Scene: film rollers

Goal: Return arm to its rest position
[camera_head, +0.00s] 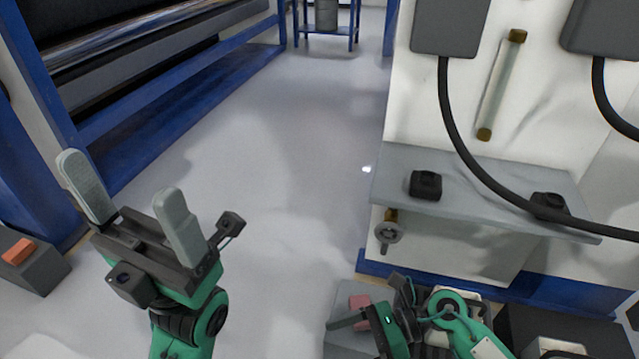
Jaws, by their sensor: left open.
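My left gripper (122,176) is at the lower left of the head view, raised over the pale floor. Its two grey fingers stand wide apart with nothing between them, so it is open and empty. My right arm is at the bottom right, folded low near the white machine, with its green and dark links overlapping. The right gripper (364,318) is seen edge-on there, over a grey block with a pinkish top, and its jaw gap does not show clearly.
A grey shelf (470,200) with black blocks (425,185) juts from the white machine (540,120) on the right; black cables hang over it. Blue-framed roller machinery (150,110) is on the left. A grey box with an orange top (18,251) is at far left. Floor (290,150) between is clear.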

